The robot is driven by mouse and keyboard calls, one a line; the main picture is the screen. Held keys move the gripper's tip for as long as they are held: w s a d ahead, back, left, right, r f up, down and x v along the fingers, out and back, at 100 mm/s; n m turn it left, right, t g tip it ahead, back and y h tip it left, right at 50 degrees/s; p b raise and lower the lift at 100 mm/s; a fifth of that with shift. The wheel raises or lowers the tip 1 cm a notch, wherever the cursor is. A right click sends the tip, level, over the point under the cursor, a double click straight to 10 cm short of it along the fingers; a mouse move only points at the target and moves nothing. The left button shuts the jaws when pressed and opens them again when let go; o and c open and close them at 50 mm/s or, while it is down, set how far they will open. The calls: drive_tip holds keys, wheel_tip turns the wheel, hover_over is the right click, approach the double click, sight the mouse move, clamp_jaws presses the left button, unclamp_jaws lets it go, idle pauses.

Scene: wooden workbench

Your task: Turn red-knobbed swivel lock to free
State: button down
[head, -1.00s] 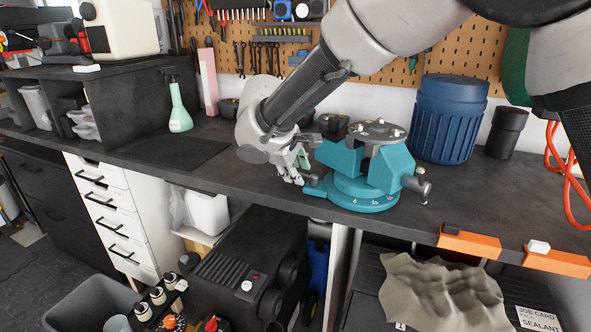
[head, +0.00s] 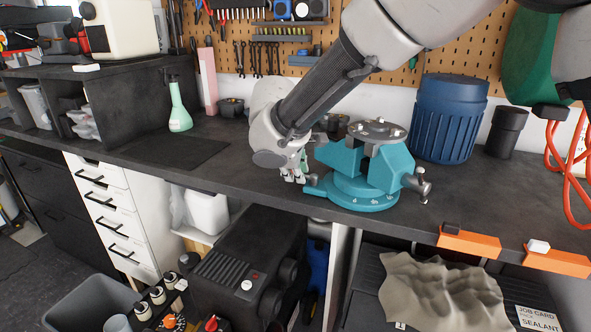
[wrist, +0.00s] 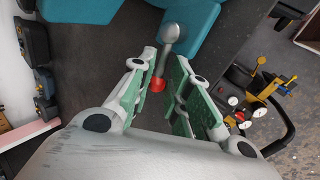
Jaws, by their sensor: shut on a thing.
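The teal bench vise (head: 362,182) stands on the bench with its round swivel base near the front edge. The swivel lock is a short grey lever (wrist: 168,45) with a red knob (wrist: 157,84) at its end, seen in the wrist view beside the teal body.
A blue ribbed bin (head: 447,120) and a dark cup (head: 506,132) stand right of the vise. A green spray bottle (head: 179,110) is at the back left. The bench top (head: 235,165) left of my gripper is clear. Orange blocks (head: 468,243) sit at the front edge.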

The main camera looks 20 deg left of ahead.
drive_tip(key=n+y, duration=0.1)
drive_tip(key=n, duration=0.1)
drive_tip(key=s+d+n+y, duration=0.1)
drive_tip(key=n, duration=0.1)
drive_tip(key=shift+s+d+g, duration=0.1)
drive_tip(key=shift+s+g, duration=0.1)
drive_tip(key=shift+g, duration=0.1)
drive_tip(key=shift+s+d+n+g+y, duration=0.2)
drive_tip(key=shift+n+y, duration=0.2)
drive_tip(key=shift+n, duration=0.35)
drive_tip(key=shift+s+d+n+g+y, duration=0.2)
drive_tip(key=shift+n+y, duration=0.2)
drive_tip(key=shift+n, duration=0.3)
drive_tip(key=shift+s+d+n+g+y, duration=0.1)
drive_tip(key=shift+d+n+g+y, duration=0.1)
drive_tip(key=shift+n+y, duration=0.4)
drive_tip(key=shift+n, duration=0.35)
drive_tip(key=c, duration=1.6)
unclamp_jaws()
drive_tip(key=shift+o, duration=0.2)
drive_tip(key=v, duration=1.2)
drive_tip(key=shift+r, duration=0.15)
drive_tip(key=shift+w, duration=0.1)
